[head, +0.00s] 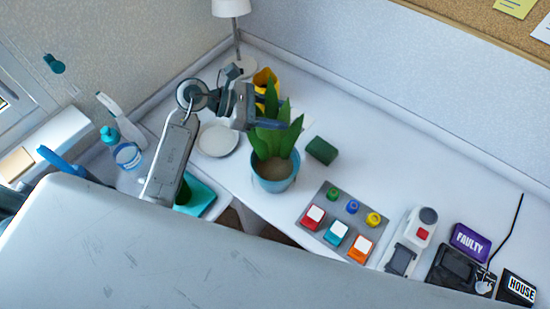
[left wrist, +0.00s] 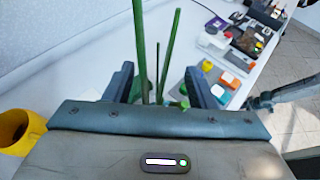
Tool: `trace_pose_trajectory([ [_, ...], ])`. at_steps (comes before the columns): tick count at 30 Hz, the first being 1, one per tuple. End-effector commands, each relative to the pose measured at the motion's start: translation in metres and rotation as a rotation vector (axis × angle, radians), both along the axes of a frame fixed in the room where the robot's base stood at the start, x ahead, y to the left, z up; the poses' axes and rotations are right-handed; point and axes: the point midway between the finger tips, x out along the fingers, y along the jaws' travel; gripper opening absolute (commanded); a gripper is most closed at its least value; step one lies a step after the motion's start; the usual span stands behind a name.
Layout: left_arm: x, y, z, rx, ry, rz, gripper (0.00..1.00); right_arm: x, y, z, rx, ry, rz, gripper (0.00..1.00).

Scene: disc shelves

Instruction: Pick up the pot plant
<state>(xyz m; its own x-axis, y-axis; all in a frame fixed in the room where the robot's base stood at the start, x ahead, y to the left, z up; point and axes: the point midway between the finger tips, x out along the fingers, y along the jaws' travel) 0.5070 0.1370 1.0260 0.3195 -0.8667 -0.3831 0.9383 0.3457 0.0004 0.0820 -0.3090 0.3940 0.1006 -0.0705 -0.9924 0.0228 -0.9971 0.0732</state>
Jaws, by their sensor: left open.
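The pot plant (head: 274,178) is a blue-grey pot with soil and tall green leaves, upright on the white table in the head view. My left gripper (head: 287,112) is open at the height of the leaves, above the pot's rim. In the left wrist view, narrow green leaves (left wrist: 141,50) rise between the open fingers of my left gripper (left wrist: 160,78). I cannot tell whether the fingers touch them. The pot is mostly hidden there. My right gripper is not seen in the head view.
A yellow container (head: 264,80) stands behind the gripper, near a white lamp (head: 231,8). A white plate (head: 217,140) lies left of the pot and a dark green block (head: 321,151) right of it. A grey button panel (head: 318,233) lies farther right. Bare table lies behind the block.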

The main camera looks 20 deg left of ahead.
Motion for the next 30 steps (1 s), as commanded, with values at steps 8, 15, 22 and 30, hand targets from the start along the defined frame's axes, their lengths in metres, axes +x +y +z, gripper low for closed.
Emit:
trace_pose_trajectory([
  [8, -0.0002, 0.0002, -0.0003, 0.0, 0.0, 0.0, 0.31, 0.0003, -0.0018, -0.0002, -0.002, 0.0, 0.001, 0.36],
  [15, -0.0002, 0.0002, -0.0001, 0.0, 0.0, 0.0, 0.0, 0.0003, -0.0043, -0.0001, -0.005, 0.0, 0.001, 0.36],
  [22, -0.0002, 0.0003, 0.0, 0.0, 0.0, 0.0, 0.0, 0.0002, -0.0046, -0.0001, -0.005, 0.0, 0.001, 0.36],
  [30, -0.0001, 0.0003, 0.0001, 0.0, 0.0, 0.0, 0.0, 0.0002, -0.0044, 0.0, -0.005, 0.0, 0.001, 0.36],
])
